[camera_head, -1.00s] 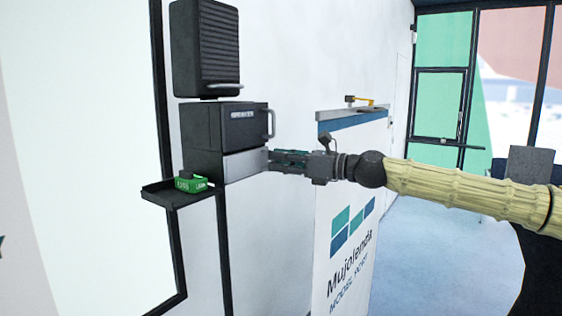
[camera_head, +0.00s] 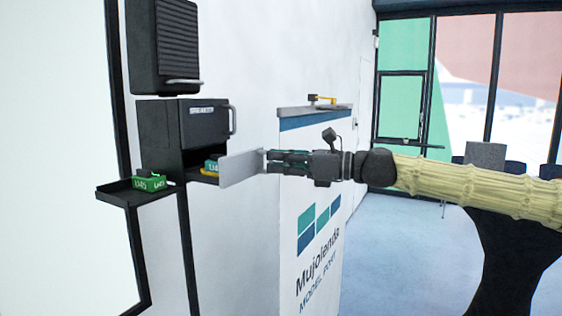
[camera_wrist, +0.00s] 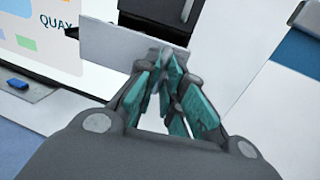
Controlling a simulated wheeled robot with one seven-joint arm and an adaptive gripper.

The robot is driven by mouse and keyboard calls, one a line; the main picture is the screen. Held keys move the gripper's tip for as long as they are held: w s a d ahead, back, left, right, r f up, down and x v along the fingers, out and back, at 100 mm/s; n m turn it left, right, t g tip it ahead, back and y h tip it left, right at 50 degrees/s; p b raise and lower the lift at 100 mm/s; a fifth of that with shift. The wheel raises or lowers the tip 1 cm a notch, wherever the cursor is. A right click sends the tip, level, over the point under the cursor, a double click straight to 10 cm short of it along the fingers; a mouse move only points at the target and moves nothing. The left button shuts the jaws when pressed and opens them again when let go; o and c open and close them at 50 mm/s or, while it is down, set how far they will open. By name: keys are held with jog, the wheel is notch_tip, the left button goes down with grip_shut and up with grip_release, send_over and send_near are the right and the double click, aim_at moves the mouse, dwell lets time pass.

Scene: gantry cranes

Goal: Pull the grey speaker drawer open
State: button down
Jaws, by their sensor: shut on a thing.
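The grey speaker drawer (camera_head: 240,167) stands partly out of the black cabinet (camera_head: 203,125) in the head view. Its grey front also shows in the wrist view (camera_wrist: 108,45). Inside the opening I see a yellow and a green-blue item (camera_head: 210,167), partly hidden behind the drawer front. My gripper (camera_head: 268,161) is at the right side of the drawer front, shut on its handle, which the fingers largely hide. In the wrist view my gripper (camera_wrist: 163,55) has its fingertips together against the drawer front.
A black side shelf (camera_head: 125,194) holds a green block (camera_head: 149,183) left of the drawer. A black louvred box (camera_head: 165,45) hangs above. A white post (camera_head: 315,220) with a ledge stands close behind my gripper.

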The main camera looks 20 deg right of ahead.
jog(key=shift+v, duration=0.95)
jog(key=shift+s, duration=0.1)
jog(key=c, duration=1.5)
grip_release()
jog(key=shift+c, duration=0.2)
jog(key=v, duration=1.2)
